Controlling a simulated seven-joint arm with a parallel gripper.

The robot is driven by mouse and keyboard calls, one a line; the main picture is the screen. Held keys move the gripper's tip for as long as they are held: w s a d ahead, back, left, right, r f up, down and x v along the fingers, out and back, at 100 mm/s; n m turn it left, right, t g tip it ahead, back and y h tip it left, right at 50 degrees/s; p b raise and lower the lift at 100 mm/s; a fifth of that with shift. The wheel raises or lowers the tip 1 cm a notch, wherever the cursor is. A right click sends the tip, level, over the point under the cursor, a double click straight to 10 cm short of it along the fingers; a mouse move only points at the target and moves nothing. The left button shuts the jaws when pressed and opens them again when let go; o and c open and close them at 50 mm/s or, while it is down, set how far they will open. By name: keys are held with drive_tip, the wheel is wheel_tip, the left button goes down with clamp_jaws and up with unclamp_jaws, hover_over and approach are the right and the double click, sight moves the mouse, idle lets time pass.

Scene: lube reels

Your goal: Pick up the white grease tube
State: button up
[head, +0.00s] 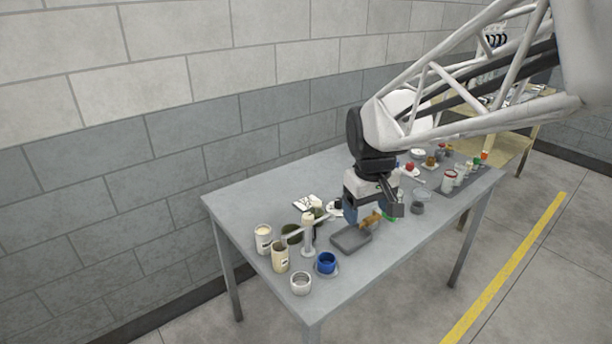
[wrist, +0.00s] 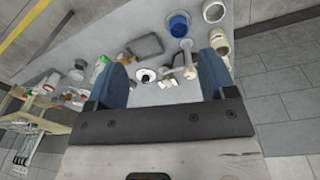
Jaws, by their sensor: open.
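My gripper (head: 370,210) is open and empty above the middle of the table; its two blue fingers (wrist: 162,62) are spread wide in the wrist view. A small white piece or pair of pieces with dark marks (head: 307,202) lies flat near the table's back edge. It seems to show between and beyond the fingers in the wrist view (wrist: 168,83). I cannot tell for sure that this is the white grease tube. A tall white upright post with a side arm (head: 307,238) stands nearer the front left. My gripper touches none of these.
Cream cans (head: 264,240), a blue cup (head: 326,263) and a white cup (head: 301,284) stand at the left end. A grey tray (head: 350,238) lies below my gripper. Several jars (head: 449,181) crowd the right end. The front left edge has some bare room.

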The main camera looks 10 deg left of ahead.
drive_tip(key=w+a+f+n, duration=0.4)
drive_tip(key=w+a+f, duration=0.3)
drive_tip(key=w+a, duration=0.45)
drive_tip(key=n+g+h, duration=0.1)
drive_tip(key=n+g, duration=0.1)
drive_tip(key=n, duration=0.2)
hover_over(264, 237)
drive_tip(key=w+a, duration=0.1)
drive_tip(key=w, duration=0.2)
wheel_tip(264, 237, down, 11)
drive_tip(key=shift+s+a+r, duration=0.1)
drive_tip(key=shift+s+a, duration=0.05)
drive_tip(key=shift+s, duration=0.1)
drive_tip(key=shift+s+f+m, duration=0.1)
drive_tip(key=shift+f+m, duration=0.2)
drive_tip(key=shift+f, duration=1)
drive_tip(key=shift+s+d+f, duration=0.1)
drive_tip(key=shift+d+f, duration=0.1)
drive_tip(key=shift+f, duration=1.1)
drive_tip(key=shift+s+d+f, duration=0.1)
drive_tip(key=shift+d+f, duration=0.1)
drive_tip(key=shift+f, duration=1.05)
